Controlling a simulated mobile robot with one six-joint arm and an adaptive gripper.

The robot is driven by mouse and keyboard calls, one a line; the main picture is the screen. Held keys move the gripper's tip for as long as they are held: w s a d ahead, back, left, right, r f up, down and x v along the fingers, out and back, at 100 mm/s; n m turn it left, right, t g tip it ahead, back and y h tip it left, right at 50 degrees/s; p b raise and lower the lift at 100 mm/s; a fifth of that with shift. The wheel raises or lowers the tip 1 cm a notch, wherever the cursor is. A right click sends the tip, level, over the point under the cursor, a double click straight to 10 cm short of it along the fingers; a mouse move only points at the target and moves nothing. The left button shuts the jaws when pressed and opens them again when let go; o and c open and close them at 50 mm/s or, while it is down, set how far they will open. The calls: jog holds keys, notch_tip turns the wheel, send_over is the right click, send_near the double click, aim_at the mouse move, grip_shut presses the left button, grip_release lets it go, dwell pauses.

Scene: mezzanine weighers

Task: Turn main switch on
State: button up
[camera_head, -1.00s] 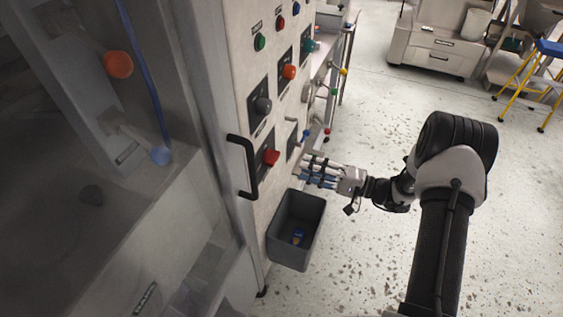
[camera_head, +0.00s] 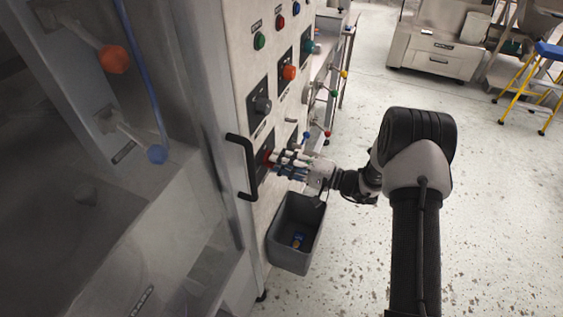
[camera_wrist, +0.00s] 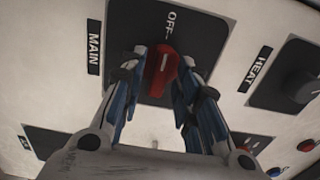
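The main switch is a red rotary knob (camera_wrist: 160,72) on a dark plate in the wrist view, with a "MAIN" label (camera_wrist: 94,49) beside it and "OFF" marked on the plate. In the head view the red knob (camera_head: 267,156) is partly hidden by my gripper. My gripper (camera_wrist: 161,85) has its two fingers apart, one on each side of the knob. The fingertips are very close to the knob; I cannot tell whether they touch it. In the head view my gripper (camera_head: 279,159) reaches to the panel from the right.
A "HEAT" knob (camera_wrist: 301,86) sits beside the main switch. A black handle (camera_head: 247,168) is left of it, and a grey bin (camera_head: 285,252) hangs below. Small coloured-tip levers (camera_head: 327,134) stick out behind. Open floor lies to the right.

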grip_shut()
dwell(0.4)
jog(key=m+p, duration=0.2)
jog(key=m, duration=1.5)
jog(key=shift+m+p, duration=0.3)
jog(key=shift+m, duration=0.1)
dwell(0.4)
jog(key=shift+o, duration=1.1)
grip_release()
jog(key=shift+d, duration=0.15)
